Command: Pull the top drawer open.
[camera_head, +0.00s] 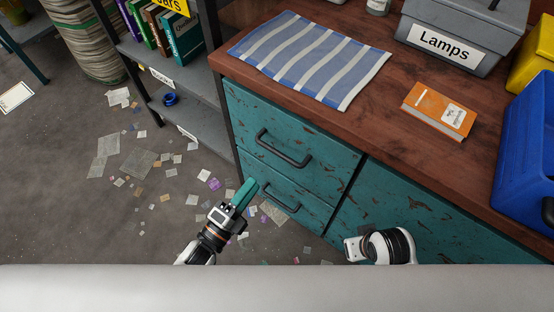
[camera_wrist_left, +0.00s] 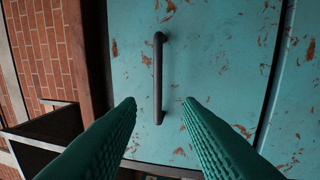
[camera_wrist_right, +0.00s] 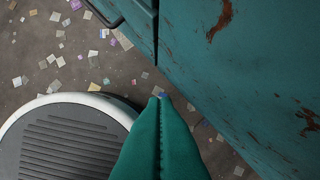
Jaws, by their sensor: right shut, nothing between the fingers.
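The teal cabinet's top drawer (camera_head: 245,118) looks shut, with its front in line with the drawer below. Its dark bar handle (camera_head: 283,151) is clear in the head view. My left gripper (camera_head: 246,190) is open and empty, low in front of the cabinet. In the left wrist view the handle (camera_wrist_left: 158,80) stands upright ahead of the left fingertips (camera_wrist_left: 162,102), between them in the picture but apart from them. My right gripper's fingers (camera_wrist_right: 163,97) are shut and empty beside the teal cabinet front; the head view shows only the right wrist.
The lower drawer has its own handle (camera_head: 281,198). A striped cloth (camera_head: 310,58), an orange box (camera_head: 440,110), a grey Lamps bin (camera_head: 470,25) and a blue bin (camera_head: 530,150) are on the wooden counter (camera_head: 385,120). A shelf (camera_head: 185,75) stands left. Scraps litter the floor.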

